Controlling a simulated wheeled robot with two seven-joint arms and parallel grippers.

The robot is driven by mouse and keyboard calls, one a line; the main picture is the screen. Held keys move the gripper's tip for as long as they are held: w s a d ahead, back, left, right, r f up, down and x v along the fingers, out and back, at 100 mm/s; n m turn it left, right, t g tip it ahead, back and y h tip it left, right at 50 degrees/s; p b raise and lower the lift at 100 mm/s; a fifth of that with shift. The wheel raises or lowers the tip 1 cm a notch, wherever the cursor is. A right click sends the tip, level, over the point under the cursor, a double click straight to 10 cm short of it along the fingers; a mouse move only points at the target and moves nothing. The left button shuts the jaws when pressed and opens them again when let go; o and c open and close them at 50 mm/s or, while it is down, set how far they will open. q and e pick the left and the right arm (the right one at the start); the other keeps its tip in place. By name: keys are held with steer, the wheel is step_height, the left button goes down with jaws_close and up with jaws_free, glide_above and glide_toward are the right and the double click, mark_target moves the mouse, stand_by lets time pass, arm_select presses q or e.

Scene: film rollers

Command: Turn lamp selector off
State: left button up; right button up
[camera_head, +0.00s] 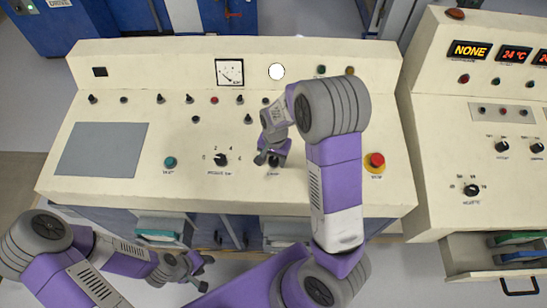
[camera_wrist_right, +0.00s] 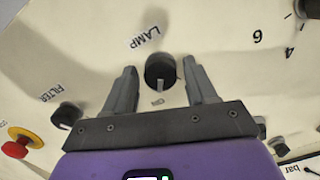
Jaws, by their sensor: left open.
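The lamp selector is a round black knob (camera_wrist_right: 160,71) under the word LAMP in the right wrist view. Its pale pointer mark faces down the picture, towards a small label too blurred to read surely. In the head view the knob (camera_head: 274,162) is partly hidden by my right gripper (camera_head: 268,157). My right gripper's two grey fingers (camera_wrist_right: 162,75) stand one on each side of the knob, with a visible gap on both sides. They are open and hold nothing. My left gripper (camera_head: 191,270) is open and empty, low in front of the console.
The cream console (camera_head: 100,190) carries a dial knob (camera_head: 221,160), a teal button (camera_head: 170,162) and a red button on yellow (camera_head: 376,161). A FILTER knob (camera_wrist_right: 66,115) sits near my right gripper. A second console (camera_head: 440,120) stands at the right.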

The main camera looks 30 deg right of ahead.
steer(key=c, duration=0.8)
steer(key=shift+c, duration=0.2)
steer(key=shift+n, duration=0.4)
steer(key=n, duration=0.4)
steer(key=shift+n, duration=0.4)
steer(key=n+h, duration=0.1)
steer(key=n, duration=0.5)
steer(key=shift+n, duration=0.3)
steer(key=o, duration=1.1)
steer(key=shift+c, duration=0.2)
